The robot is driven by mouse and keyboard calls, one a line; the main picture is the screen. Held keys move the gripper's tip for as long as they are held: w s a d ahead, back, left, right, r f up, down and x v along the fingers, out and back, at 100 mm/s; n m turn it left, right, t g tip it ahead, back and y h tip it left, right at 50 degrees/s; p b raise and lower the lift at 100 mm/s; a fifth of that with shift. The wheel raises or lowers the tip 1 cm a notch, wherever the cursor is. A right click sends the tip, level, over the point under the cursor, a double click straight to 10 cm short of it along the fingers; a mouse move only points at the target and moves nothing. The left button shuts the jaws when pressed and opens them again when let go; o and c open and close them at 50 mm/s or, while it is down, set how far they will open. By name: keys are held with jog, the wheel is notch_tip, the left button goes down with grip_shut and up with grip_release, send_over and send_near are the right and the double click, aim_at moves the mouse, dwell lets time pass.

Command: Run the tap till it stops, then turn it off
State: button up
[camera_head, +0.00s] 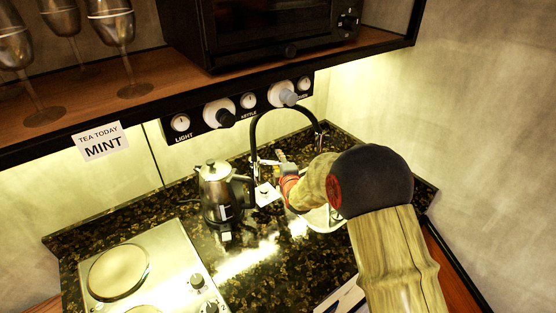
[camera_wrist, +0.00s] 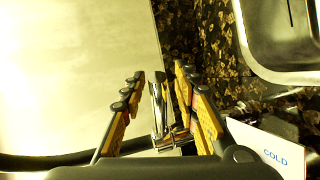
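The tap's black arched spout (camera_head: 254,122) rises behind the counter in the head view. In the wrist view a chrome tap lever (camera_wrist: 158,104) stands between the two fingers of my gripper (camera_wrist: 156,76). The fingers are apart, with gaps visible beside the lever, so my gripper is open around it. In the head view my gripper (camera_head: 281,166) is at the tap's base, partly hidden by my arm. A white card reading COLD (camera_wrist: 268,150) is right of the fingers. The steel sink (camera_wrist: 248,62) is at upper right; my arm hides much of it in the head view. I cannot make out running water.
A steel kettle (camera_head: 216,192) stands left of the tap, and a hob (camera_head: 165,262) is at lower left. A control panel (camera_head: 235,106), a shelf (camera_head: 150,84) with metal goblets and an oven (camera_head: 275,30) are above. A sign reads MINT (camera_head: 103,142).

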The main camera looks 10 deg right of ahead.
jog(key=shift+x, duration=0.8)
jog(key=c, duration=0.3)
grip_shut()
